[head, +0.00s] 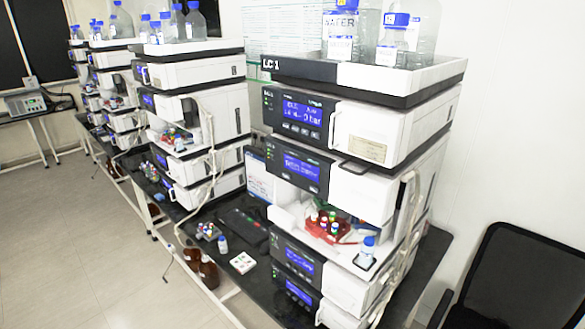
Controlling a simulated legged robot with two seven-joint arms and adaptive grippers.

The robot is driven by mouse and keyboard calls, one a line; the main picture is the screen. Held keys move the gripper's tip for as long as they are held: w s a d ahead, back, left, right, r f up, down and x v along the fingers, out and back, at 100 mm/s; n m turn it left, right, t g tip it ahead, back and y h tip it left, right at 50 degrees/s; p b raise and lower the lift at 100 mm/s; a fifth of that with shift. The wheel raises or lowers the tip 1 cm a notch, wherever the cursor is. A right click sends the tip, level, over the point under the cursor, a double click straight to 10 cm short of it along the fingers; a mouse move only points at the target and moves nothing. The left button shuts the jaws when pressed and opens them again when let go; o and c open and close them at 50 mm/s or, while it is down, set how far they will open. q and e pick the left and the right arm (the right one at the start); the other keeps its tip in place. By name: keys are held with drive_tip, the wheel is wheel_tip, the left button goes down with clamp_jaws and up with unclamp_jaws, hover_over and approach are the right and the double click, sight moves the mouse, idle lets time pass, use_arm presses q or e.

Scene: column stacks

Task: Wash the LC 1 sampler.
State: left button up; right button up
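The LC 1 stack stands at the right of the head view, with an "LC 1" label (277,66) on its top tray (345,74). The pump-like top module (375,130) has a lit blue display that seems to read "0 bar". Below it is a module with a blue display (302,169) over an open sampler bay. In the bay sits a red vial tray (318,233) with several coloured-cap vials. A small blue-capped bottle (367,250) stands on the bay's right ledge. Neither of my grippers is in view.
Capped bottles, one labelled WATER (340,40), stand on the top tray. Similar stacks (195,110) line the black bench to the left. A vial rack (208,231) and small bottle (222,244) sit at the bench edge. A black chair (525,275) stands right. The left floor is open.

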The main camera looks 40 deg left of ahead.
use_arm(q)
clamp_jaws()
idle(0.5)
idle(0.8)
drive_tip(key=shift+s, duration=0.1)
